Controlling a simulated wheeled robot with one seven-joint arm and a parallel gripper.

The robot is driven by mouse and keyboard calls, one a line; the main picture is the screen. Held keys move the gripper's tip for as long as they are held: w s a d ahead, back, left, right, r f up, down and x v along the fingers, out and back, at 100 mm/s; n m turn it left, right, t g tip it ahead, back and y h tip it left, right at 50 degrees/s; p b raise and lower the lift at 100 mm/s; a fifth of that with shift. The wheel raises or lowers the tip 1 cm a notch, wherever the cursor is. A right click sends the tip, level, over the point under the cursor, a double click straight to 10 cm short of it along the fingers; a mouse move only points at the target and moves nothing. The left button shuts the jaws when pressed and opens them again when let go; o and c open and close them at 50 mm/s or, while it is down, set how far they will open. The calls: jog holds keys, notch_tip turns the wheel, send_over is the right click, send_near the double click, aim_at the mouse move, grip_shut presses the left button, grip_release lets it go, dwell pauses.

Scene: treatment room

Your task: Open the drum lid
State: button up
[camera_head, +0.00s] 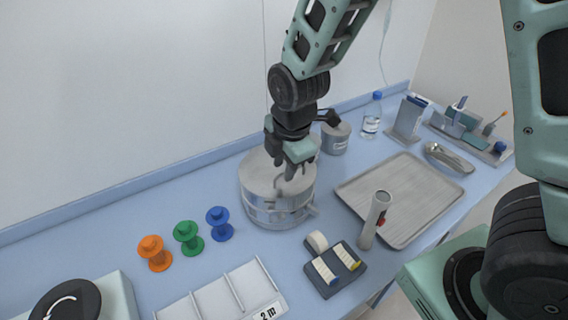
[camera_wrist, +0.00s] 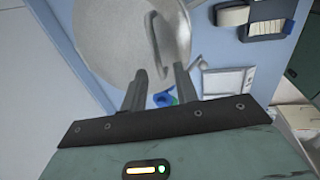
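The drum (camera_head: 278,208) is a silver metal cylinder standing on the blue counter, with a clasp on its front side. Its lid (camera_head: 257,174) is on, and my gripper hides part of the top. In the wrist view the round lid (camera_wrist: 110,35) fills the upper middle, with a raised, curved handle (camera_wrist: 180,38) on it. My gripper (camera_head: 286,178) points down over the lid. In the wrist view my gripper (camera_wrist: 160,76) has its two fingers apart with nothing clearly between them. The handle lies just beyond the fingertips, nearer the right finger; whether they touch is unclear.
Orange (camera_head: 153,254), green (camera_head: 188,238) and blue (camera_head: 219,224) spools stand left of the drum. A grey canister (camera_head: 335,138) stands close behind. A dark label holder (camera_head: 333,270) sits in front.

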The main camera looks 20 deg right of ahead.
jog(key=shift+w+f, duration=0.1)
jog(key=shift+f, duration=0.3)
grip_shut()
